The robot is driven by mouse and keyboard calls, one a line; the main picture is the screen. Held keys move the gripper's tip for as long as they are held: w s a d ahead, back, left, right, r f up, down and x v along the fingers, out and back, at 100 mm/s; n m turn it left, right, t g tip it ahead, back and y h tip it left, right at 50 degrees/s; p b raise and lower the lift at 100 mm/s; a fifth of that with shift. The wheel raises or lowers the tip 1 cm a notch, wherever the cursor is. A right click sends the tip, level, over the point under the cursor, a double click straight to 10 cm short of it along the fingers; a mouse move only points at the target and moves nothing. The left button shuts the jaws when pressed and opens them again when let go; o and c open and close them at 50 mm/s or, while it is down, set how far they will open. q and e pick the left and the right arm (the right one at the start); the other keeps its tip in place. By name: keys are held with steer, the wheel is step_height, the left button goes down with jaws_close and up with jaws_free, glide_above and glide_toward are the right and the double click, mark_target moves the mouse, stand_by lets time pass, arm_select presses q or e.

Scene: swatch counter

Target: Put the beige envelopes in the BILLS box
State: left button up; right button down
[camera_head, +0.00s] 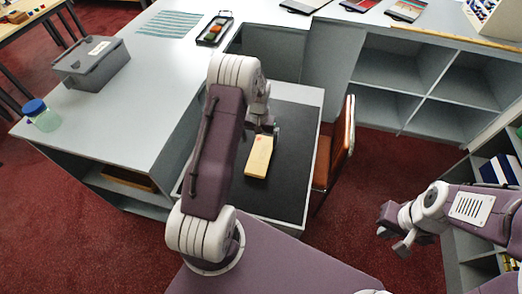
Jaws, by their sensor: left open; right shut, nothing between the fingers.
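A beige envelope or stack of envelopes (259,156) lies on the black mat of the low table. My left gripper (266,129) is open at its far end, partly hidden by my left arm; I cannot tell whether it touches the beige piece. A grey lidded box (88,71) with a white label stands on the counter at the left; the label is too small to read, so I cannot tell if it is the BILLS box. My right gripper (402,248) is shut and empty, off to the right over the red floor.
A blue-capped jar (43,119) stands near the counter's left end. A dark tray (214,30) holds small coloured items at the back. A brown chair (337,148) stands at the mat's right side. Empty grey shelves (418,78) stand beyond it.

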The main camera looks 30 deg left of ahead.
mark_target(260, 153)
arm_select(q)
steer(key=shift+s+f, duration=0.1)
steer(key=shift+f, duration=0.1)
steer(key=f, duration=0.3)
steer(key=shift+w+d+f+p, duration=0.15)
steer(key=shift+w+f+p, duration=0.05)
steer(key=shift+p, duration=0.1)
steer(key=shift+f, duration=0.4)
step_height(260, 153, down, 4)
steer(key=shift+w+p, duration=0.1)
steer(key=shift+p, duration=0.55)
steer(key=shift+w+f, duration=0.1)
steer(key=shift+f, duration=0.2)
steer(key=shift+r, duration=0.1)
steer(key=c, duration=1.6)
